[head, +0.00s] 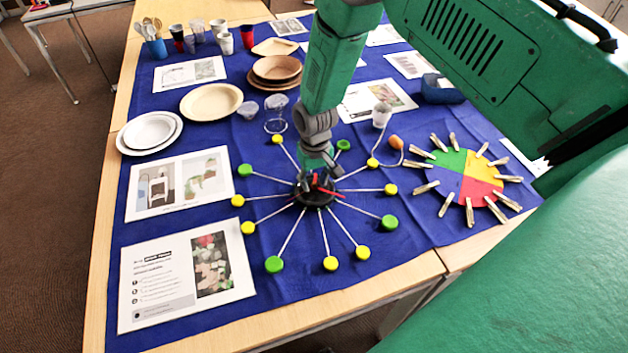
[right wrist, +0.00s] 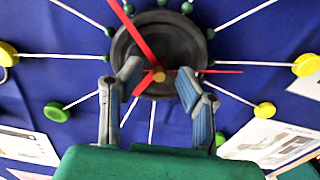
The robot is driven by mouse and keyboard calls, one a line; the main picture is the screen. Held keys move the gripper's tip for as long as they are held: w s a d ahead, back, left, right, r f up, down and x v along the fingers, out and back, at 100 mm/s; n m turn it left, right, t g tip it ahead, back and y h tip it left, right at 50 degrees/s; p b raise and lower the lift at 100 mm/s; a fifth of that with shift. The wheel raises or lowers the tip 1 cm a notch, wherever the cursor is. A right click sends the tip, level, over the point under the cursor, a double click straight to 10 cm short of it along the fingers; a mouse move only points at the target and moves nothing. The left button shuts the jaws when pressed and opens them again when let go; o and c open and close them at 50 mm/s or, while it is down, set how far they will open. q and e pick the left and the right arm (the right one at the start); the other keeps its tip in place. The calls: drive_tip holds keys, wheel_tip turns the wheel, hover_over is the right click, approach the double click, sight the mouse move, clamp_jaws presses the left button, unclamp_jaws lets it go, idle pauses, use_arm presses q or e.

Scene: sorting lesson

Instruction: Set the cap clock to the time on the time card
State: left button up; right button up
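The cap clock lies on the blue cloth, with a dark round hub (head: 318,196) and white rods ending in green and yellow caps, such as a green cap (head: 274,264). My right gripper (head: 318,172) points down over the hub. In the right wrist view its two fingers (right wrist: 158,78) are open and apart, on either side of the hub's brass-coloured centre pin (right wrist: 160,75). A thicker red hand (right wrist: 135,35) points to the upper left and a thin red hand (right wrist: 205,72) points right. I cannot tell which sheet is the time card. My left gripper is out of view.
A coloured disc with clothespins (head: 465,178) lies right of the clock. Printed sheets (head: 180,185) line the left side. Plates (head: 211,102), brown bowls (head: 277,68), a white cup (head: 381,114) and a blue box (head: 441,90) stand farther back.

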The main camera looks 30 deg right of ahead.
sight(315, 184)
wheel_tip(315, 184, up, 12)
idle(0.4)
drive_tip(key=shift+f, duration=0.15)
idle(0.3)
